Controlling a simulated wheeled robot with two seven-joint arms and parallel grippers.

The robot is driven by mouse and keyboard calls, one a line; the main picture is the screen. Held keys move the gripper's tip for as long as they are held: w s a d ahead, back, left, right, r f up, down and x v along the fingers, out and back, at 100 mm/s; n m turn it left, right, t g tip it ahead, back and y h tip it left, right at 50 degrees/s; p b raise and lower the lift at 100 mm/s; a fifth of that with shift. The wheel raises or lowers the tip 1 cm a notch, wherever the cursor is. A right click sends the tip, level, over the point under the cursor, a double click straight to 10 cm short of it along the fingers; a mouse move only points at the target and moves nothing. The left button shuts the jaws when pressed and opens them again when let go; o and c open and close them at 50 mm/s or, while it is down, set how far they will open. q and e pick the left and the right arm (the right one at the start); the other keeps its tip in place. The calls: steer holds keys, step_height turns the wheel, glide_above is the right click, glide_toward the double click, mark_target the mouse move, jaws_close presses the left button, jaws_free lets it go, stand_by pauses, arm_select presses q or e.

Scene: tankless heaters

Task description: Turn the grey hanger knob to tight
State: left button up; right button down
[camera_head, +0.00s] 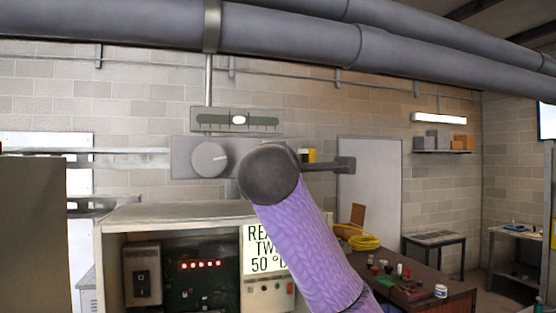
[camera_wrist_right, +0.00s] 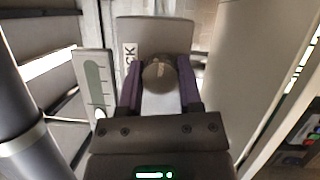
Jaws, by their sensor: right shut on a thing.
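In the right wrist view my right gripper (camera_wrist_right: 158,85) is shut on a round grey knob (camera_wrist_right: 158,70), with one purple finger on each side of it. A grey plate (camera_wrist_right: 150,30) stands behind the knob, with part of a black-lettered label ending in "CK". In the head view my dark wrist joint and purple arm cover my gripper and the held knob. A round grey dial (camera_head: 209,160) with a pale pointer line shows clear on the plate's left part. Above it is a green gauge (camera_head: 212,121) with a white marker near its middle. My left gripper is not in view.
Large grey pipes (camera_head: 290,35) run overhead. A heater cabinet (camera_head: 150,215) with red lights stands below the plate. A dark bar with a block end (camera_head: 344,165) and a yellow part (camera_head: 309,155) show right of my joint. A cluttered table (camera_head: 440,274) is at right.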

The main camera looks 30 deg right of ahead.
steer(key=shift+m+g+y+p, duration=0.3)
steer(key=shift+m+g, duration=0.2)
steer(key=shift+m, duration=0.9)
steer(key=shift+f, duration=0.1)
steer(key=shift+c, duration=1.4)
jaws_free()
steer(key=shift+s, duration=0.1)
steer(key=b+v, duration=0.5)
steer(key=v, duration=0.5)
